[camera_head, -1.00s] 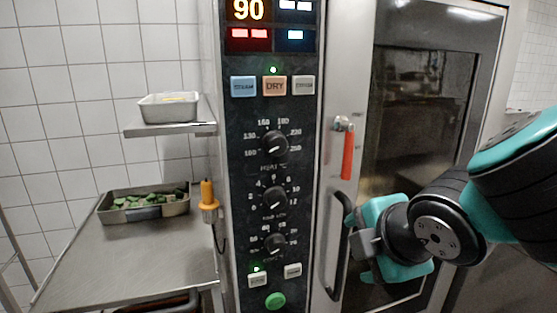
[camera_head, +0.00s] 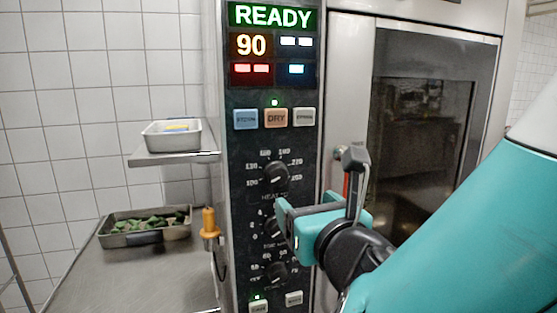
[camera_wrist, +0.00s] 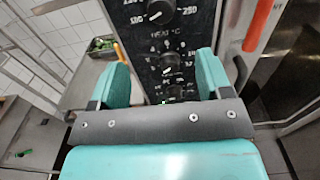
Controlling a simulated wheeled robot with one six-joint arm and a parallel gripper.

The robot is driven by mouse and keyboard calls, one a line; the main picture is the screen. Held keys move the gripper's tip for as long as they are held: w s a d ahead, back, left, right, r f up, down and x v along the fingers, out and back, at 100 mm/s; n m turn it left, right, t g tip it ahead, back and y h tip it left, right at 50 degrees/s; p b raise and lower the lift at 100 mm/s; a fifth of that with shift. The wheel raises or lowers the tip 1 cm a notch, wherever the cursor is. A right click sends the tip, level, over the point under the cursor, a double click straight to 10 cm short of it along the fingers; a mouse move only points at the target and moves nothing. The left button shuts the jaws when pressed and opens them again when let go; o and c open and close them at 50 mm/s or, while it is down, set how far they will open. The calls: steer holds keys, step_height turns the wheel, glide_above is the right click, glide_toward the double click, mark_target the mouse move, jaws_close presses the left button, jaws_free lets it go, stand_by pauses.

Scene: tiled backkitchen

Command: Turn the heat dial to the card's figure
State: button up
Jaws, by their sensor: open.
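The heat dial (camera_head: 275,177) is the top black knob on the oven's dark control panel, above the "HEAT °C" label. It also shows at the top of the wrist view (camera_wrist: 159,11), where its light mark points to the lower left, near the low end of the scale. My gripper (camera_head: 318,190) is open and empty in front of the panel, below and right of the heat dial and apart from it. In the wrist view its two teal fingers (camera_wrist: 163,62) stand either side of the lower dials. I cannot make out a card in these views.
The middle dial (camera_head: 272,227) and bottom dial (camera_head: 276,273) sit below. A red-orange handle (camera_wrist: 263,24) is on the right. An orange probe (camera_head: 209,222) hangs left of the panel. A tray of greens (camera_head: 130,240) and a shelf pan (camera_head: 172,142) stand further left.

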mark_target(280, 177)
steer(key=p+x, duration=0.5)
steer(key=x, duration=0.7)
steer(key=shift+w+r+p, duration=0.15)
steer(key=shift+w+p, duration=0.2)
steer(key=shift+p, duration=0.05)
steer(key=shift+w+a, duration=0.25)
steer(key=shift+w, duration=0.45)
steer(key=c, duration=0.9)
